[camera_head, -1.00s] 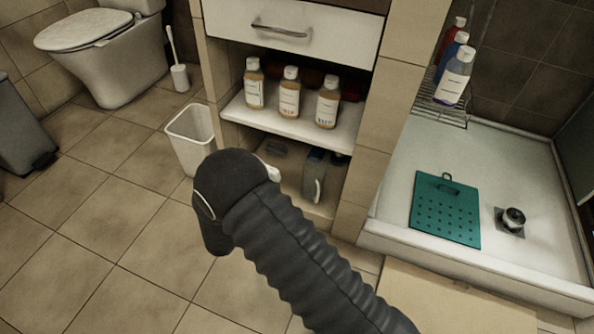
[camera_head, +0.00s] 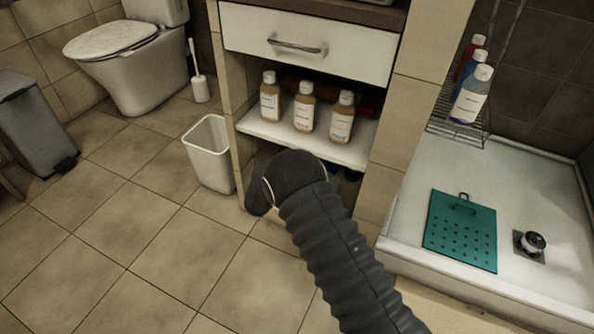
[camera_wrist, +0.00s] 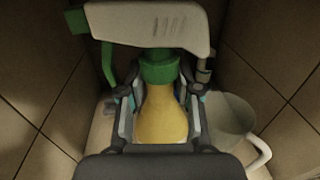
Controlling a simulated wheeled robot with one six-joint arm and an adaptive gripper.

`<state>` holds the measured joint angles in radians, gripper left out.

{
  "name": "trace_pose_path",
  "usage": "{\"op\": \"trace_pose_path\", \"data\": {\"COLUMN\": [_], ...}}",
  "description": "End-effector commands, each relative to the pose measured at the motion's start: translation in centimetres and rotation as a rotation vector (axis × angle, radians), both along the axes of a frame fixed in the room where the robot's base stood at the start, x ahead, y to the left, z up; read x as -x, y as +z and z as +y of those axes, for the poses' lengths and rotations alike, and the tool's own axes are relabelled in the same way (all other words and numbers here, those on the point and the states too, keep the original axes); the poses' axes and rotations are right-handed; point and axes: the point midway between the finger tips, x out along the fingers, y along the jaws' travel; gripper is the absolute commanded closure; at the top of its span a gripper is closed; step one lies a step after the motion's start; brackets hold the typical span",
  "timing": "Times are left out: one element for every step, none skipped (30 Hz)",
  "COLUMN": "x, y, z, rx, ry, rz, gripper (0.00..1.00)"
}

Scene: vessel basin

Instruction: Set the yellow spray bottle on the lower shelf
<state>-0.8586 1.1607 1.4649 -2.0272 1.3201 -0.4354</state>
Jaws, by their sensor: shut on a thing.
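The yellow spray bottle (camera_wrist: 162,125) shows in the wrist view, with a green collar and trigger and a pale grey spray head (camera_wrist: 150,25). My gripper (camera_wrist: 161,104) is shut on it, a finger at each side of its body. Its base is hidden, so I cannot tell whether it touches a surface. In the head view my dark arm hides the gripper, the bottle and most of the lower shelf space. A pale surface, seemingly the lower shelf (camera_wrist: 93,155), shows beside the bottle, between tiled side walls.
A pale jug (camera_wrist: 225,115) with a handle stands close right of the bottle. Above is the white upper shelf (camera_head: 262,130) with several bottles (camera_head: 304,107). A waste bin (camera_head: 210,155) stands left, a shower tray (camera_head: 400,215) right.

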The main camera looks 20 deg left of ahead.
Motion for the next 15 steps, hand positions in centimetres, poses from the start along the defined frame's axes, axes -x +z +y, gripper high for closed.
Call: {"op": "trace_pose_path", "data": {"x": [-1.2,-1.8,-2.5,-2.1,-2.0,-2.0,-2.0,-2.0,-2.0,-2.0,-2.0,-2.0,-2.0,-2.0,-2.0], "y": [0.0,0.0,0.0,-1.0,-1.5,-2.0,-2.3,-2.6,-2.8,-2.9,-3.0,-3.2,-3.4,-3.6,-4.0], "z": [-0.2,-0.2,-0.2,-0.1,-0.1,-0.1,-0.1,-0.1,-0.1,-0.1,-0.1,-0.1,-0.1,-0.1,-0.2], "rx": [-0.002,-0.001,-0.001,0.004,0.004,0.003,0.003,0.003,0.002,0.002,0.001,0.001,0.000,0.000,0.001], "ry": [-0.002,-0.002,-0.001,0.002,0.002,0.002,0.002,0.002,0.001,0.001,0.001,0.001,0.001,0.001,0.000], "rz": [-0.001,-0.002,-0.002,0.002,0.002,0.001,0.001,0.000,-0.001,-0.001,-0.001,-0.001,-0.001,0.000,0.000], "gripper": [1.00,1.00,1.00,1.00,1.00,1.00,1.00,1.00,1.00,1.00,1.00,1.00,1.00,1.00,1.00]}}
